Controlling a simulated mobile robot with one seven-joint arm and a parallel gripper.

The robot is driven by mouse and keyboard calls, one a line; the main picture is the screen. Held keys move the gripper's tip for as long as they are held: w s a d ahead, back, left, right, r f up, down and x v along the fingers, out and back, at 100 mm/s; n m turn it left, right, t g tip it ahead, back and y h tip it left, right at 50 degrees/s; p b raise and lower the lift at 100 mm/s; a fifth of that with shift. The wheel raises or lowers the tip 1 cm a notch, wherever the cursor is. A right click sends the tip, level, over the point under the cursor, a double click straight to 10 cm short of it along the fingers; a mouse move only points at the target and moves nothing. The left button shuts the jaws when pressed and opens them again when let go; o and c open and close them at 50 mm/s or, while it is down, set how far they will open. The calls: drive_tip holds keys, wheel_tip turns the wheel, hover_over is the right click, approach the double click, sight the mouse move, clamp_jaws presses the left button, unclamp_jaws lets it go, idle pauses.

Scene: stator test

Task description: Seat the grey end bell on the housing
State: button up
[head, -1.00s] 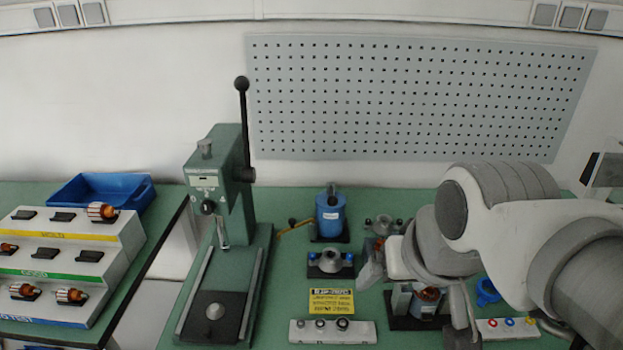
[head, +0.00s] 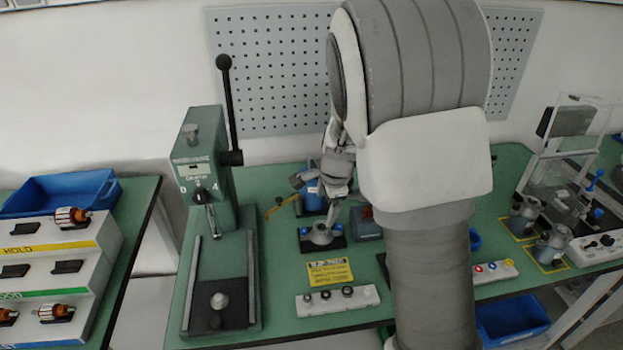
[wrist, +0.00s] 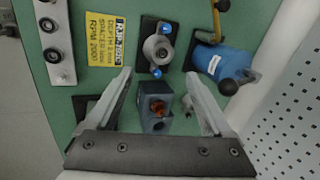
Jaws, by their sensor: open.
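A grey round part with a raised hub (head: 321,234) sits on a black base with blue knobs; it also shows in the wrist view (wrist: 157,48). It may be the end bell; I cannot tell for certain. My gripper (wrist: 158,72) is open and empty, its fingers spread below this part in the wrist view and not touching it. In the head view my gripper (head: 333,192) hangs above and behind the part. I cannot make out the housing for certain; my arm covers part of the bench.
A dark blue-grey box (wrist: 155,105) lies between my fingers in the wrist view. A blue cylinder with a lever (wrist: 222,62) stands close by. A green press (head: 215,230) stands left, a yellow sign (head: 330,271) and white strip (head: 337,301) in front.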

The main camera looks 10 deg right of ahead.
sight(322, 224)
drive_tip(key=shift+m, duration=0.6)
drive_tip(key=b+x, duration=0.1)
drive_tip(key=x, duration=0.2)
drive_tip(key=b+x, duration=0.3)
drive_tip(key=x, duration=0.2)
drive_tip(key=shift+w+d+f+b, duration=0.25)
drive_tip(key=shift+w+d+b, duration=0.05)
drive_tip(key=shift+w+d, duration=0.1)
drive_tip(key=shift+w+f, duration=0.1)
drive_tip(key=shift+f, duration=0.05)
drive_tip(key=shift+f, duration=0.2)
drive_tip(key=shift+b+x, duration=1.35)
drive_tip(key=shift+x, duration=0.75)
drive_tip(key=shift+c, duration=0.2)
drive_tip(key=shift+r, duration=0.1)
drive_tip(key=c, duration=0.9)
drive_tip(key=shift+w+r, duration=0.1)
